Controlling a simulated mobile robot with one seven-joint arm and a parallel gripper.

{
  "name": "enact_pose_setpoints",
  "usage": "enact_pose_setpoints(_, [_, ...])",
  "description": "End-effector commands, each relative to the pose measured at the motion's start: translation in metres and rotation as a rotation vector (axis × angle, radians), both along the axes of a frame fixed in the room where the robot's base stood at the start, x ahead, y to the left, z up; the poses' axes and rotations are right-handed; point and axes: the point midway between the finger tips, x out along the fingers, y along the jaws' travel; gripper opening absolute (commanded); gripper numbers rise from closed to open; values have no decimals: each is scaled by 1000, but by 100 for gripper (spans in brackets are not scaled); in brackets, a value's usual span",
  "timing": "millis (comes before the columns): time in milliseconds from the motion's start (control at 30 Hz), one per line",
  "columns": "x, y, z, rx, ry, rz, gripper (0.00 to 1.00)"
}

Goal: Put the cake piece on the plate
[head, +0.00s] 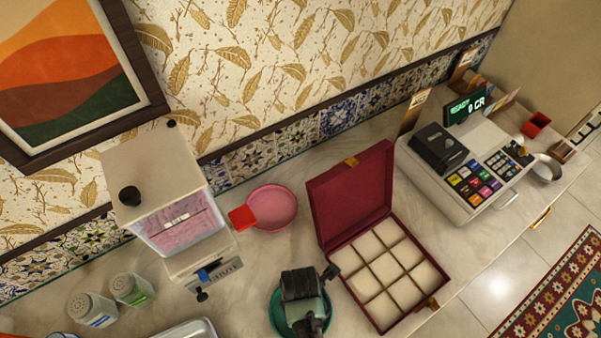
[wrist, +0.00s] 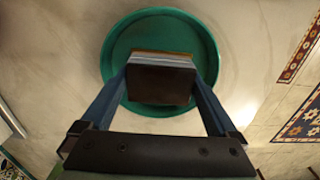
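The cake piece (wrist: 161,78) is a dark brown block with pale and orange layers at its far edge. In the wrist view it sits between the two blue fingers of my gripper (wrist: 160,92), with a fingertip against each side. A round green plate (wrist: 122,48) lies directly beneath it, and the cake piece appears within the plate's rim. I cannot tell whether it touches the plate or hangs just above it. In the head view my gripper (head: 305,300) covers most of the green plate (head: 276,315) and hides the cake piece.
An open red box (head: 325,254) with empty cream compartments stands right of the plate. A pink round dish (head: 272,207) lies behind, beside a white dispenser (head: 160,190). Two shakers (head: 130,289) stand at the left. A cash register (head: 465,165) stands at the right.

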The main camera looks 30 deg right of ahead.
Motion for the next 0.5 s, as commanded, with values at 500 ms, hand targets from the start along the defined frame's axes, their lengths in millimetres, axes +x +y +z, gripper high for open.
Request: enact_pose_setpoints(500, [1,0,26,-1,-3,0,100])
